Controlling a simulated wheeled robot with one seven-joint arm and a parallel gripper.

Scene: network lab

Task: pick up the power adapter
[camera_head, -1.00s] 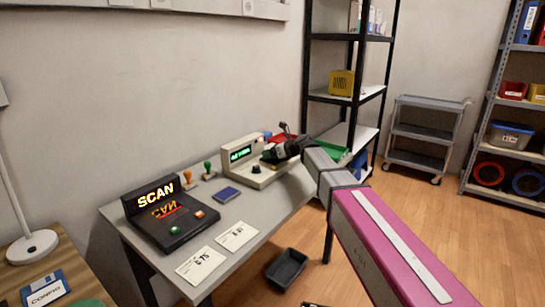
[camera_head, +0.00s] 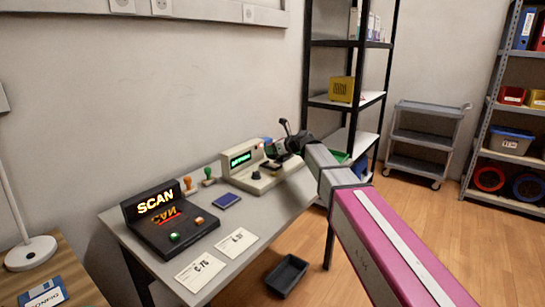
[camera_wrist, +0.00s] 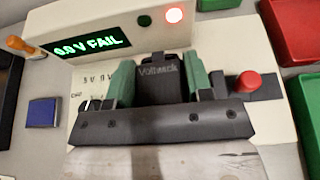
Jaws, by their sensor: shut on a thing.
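The power adapter (camera_wrist: 163,78) is a black block marked "Voltmark" in the wrist view. My gripper (camera_wrist: 160,85) has its green fingers closed on both sides of it, over the front of the beige tester. Whether the adapter touches the tester cannot be told. The tester's green display (camera_wrist: 92,46) reads "0.0 V FAIL" and a red lamp (camera_wrist: 174,15) is lit. In the head view my gripper (camera_head: 272,150) is at the right side of the tester (camera_head: 245,183); the adapter is not clearly distinguishable there.
A red button (camera_wrist: 248,84) is close right of my gripper. Red (camera_wrist: 294,28) and green (camera_wrist: 306,93) trays stand beyond it. A blue pad (camera_head: 227,200), stamps and a scan station (camera_head: 165,228) are to the left. A dark bin (camera_head: 287,275) is on the floor.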

